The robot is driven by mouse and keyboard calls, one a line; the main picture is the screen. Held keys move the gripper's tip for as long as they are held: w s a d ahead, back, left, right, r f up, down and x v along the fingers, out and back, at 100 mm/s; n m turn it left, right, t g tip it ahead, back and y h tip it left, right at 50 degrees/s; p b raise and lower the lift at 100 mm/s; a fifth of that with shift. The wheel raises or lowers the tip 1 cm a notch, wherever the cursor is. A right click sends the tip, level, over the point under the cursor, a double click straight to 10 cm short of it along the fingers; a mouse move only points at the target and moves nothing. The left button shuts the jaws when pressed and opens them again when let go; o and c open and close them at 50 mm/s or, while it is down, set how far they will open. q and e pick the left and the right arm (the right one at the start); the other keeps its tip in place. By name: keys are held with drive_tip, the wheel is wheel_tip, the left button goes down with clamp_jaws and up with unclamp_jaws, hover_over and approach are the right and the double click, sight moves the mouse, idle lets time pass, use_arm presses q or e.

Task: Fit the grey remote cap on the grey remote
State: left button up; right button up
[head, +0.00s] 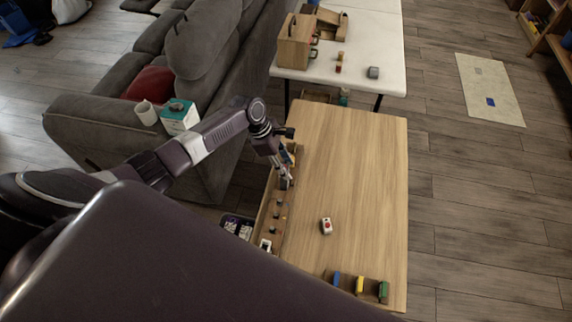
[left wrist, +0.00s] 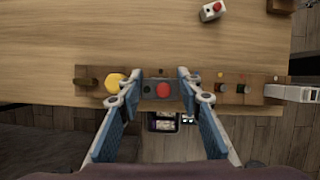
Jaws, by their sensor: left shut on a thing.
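My left gripper (head: 287,183) reaches down at the left edge of the wooden table. In the left wrist view my left gripper (left wrist: 159,83) has its blue-padded fingers on both sides of a small dark grey piece with a round red button (left wrist: 161,90), which looks like the grey remote. It is shut on this piece, over or at a wooden rack; I cannot tell whether the piece still touches the rack. I cannot make out the grey remote cap for certain. My right gripper is not in view.
The wooden rack (left wrist: 88,83) has pegs and a yellow disc (left wrist: 114,83). A white remote with a red button (head: 326,226) lies on the wooden table (head: 350,150). Coloured blocks (head: 360,285) stand at its near edge. The wooden table's middle is clear.

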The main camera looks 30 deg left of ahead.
use_arm(q)
drive_tip(key=shift+f, duration=0.35)
drive_tip(key=o, duration=1.1)
drive_tip(key=v, duration=1.2)
